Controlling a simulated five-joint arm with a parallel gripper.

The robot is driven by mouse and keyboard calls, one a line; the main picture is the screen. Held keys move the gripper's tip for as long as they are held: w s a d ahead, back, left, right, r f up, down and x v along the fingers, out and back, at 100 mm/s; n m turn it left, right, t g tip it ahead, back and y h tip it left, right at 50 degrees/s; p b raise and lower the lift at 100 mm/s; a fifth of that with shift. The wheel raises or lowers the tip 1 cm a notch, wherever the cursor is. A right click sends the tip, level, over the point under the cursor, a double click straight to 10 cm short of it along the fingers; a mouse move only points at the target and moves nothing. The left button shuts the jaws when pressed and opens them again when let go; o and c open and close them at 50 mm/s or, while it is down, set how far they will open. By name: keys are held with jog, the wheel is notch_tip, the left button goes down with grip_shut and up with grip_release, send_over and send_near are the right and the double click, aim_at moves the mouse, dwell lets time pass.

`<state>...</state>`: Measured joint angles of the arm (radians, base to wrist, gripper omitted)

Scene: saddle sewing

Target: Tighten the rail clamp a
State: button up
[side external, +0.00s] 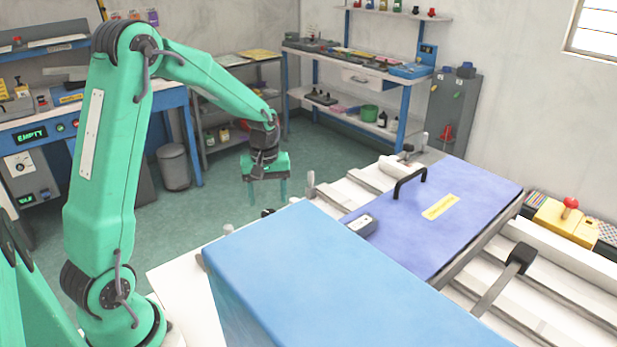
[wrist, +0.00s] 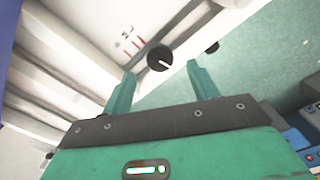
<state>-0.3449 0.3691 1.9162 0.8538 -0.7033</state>
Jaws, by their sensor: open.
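My gripper (side external: 266,196) hangs fingers down, open and empty, above the far left edge of the white bench. In the wrist view its two fingers (wrist: 160,84) stand wide apart. A round black knob (wrist: 160,58) with a white pointer line shows beyond the gap between the fingertips, with nothing gripping it. Red tick marks (wrist: 133,44) and small blurred lettering lie beside it on the white surface. A second dark round knob (wrist: 212,47) shows to its right, past the right finger. I cannot tell which part is rail clamp a.
A large light-blue block (side external: 310,265) stands at the front of the bench. A blue-violet board (side external: 450,215) with a black handle (side external: 408,182) lies behind it. A black-headed lever (side external: 520,258) rises at the right. Open floor (side external: 225,180) lies around my gripper on the left.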

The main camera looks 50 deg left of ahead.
aim_at(269, 210)
jog(key=shift+f, duration=2.45)
jog(key=c, duration=1)
